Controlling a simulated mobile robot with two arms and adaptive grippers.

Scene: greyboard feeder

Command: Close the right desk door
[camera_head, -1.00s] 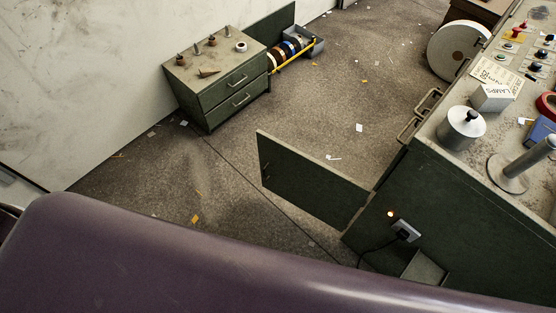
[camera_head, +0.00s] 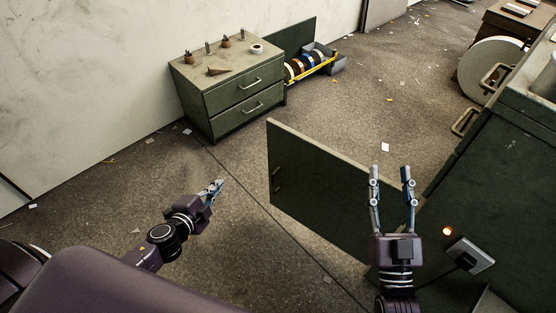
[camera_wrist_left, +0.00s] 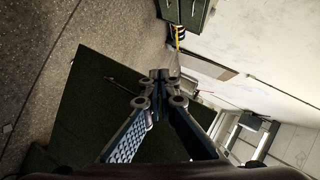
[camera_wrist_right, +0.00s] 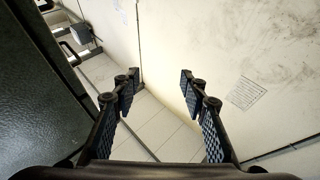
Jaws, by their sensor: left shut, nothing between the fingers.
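The desk (camera_head: 500,170) is dark green and stands at the right. Its door (camera_head: 312,185) is a flat dark green panel that stands open, sticking out leftward over the floor, with a small dark handle (camera_head: 277,182) near its free edge. My left gripper (camera_head: 219,186) is shut and empty, left of the door's free edge. In the left wrist view, the door (camera_wrist_left: 95,105) lies beyond the shut fingertips (camera_wrist_left: 160,82). My right gripper (camera_head: 391,174) is open and empty, appearing over the door's hinge end; contact cannot be told. In the right wrist view, a dark green panel (camera_wrist_right: 40,90) is close at left.
A green drawer cabinet (camera_head: 235,90) stands against the wall, with a rack of spools (camera_head: 315,65) beside it. A plug in a socket (camera_head: 470,258) and pull handles (camera_head: 465,121) stick out from the desk. A large white roll (camera_head: 490,68) stands behind.

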